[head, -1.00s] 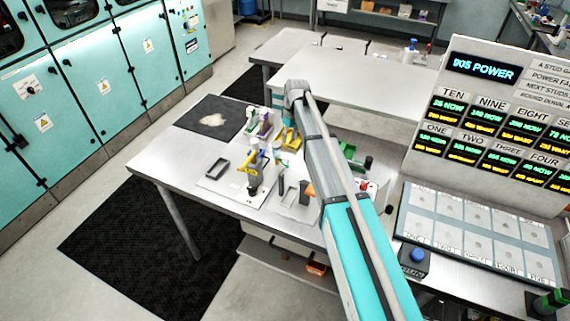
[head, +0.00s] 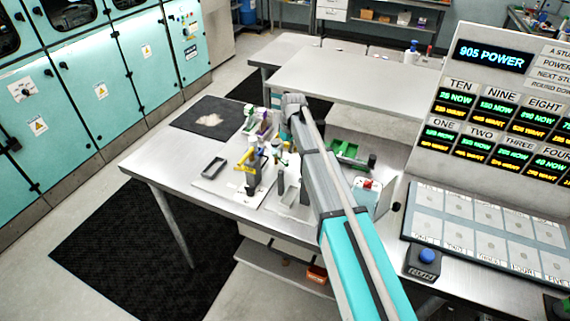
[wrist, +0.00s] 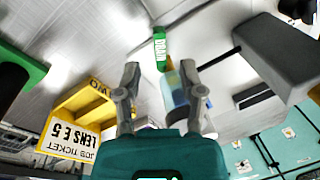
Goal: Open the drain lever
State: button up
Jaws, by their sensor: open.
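In the wrist view my gripper (wrist: 160,78) has its two fingers well apart. A small green lettered piece (wrist: 160,48) shows just beyond the fingertips; its letters are too blurred to read surely, and I cannot tell whether it marks the drain lever. A pale blue see-through cylinder (wrist: 177,92) shows between the fingers, close to the right one; I cannot tell whether they touch. In the head view my gripper is mostly hidden behind the bend of my arm, over the small fixtures on the table. No drain lever can be picked out for certain there.
A yellow tray labelled "JOB TICKET" (wrist: 80,120) lies left of my gripper, and a grey block (wrist: 272,55) right. On the table stand a yellow-and-dark fixture (head: 250,165), a dark tray (head: 213,167), a green tray (head: 347,152) and a red-button box (head: 370,197). The table's front left is clear.

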jog(key=shift+s+a+f+b, duration=0.1)
jog(key=shift+f+b, duration=0.7)
jog(key=shift+f, duration=0.15)
jog(key=shift+s+a+f+b, duration=0.1)
jog(key=shift+f+b, duration=0.65)
jog(key=shift+f, duration=0.15)
jog(key=shift+c, duration=0.2)
grip_shut()
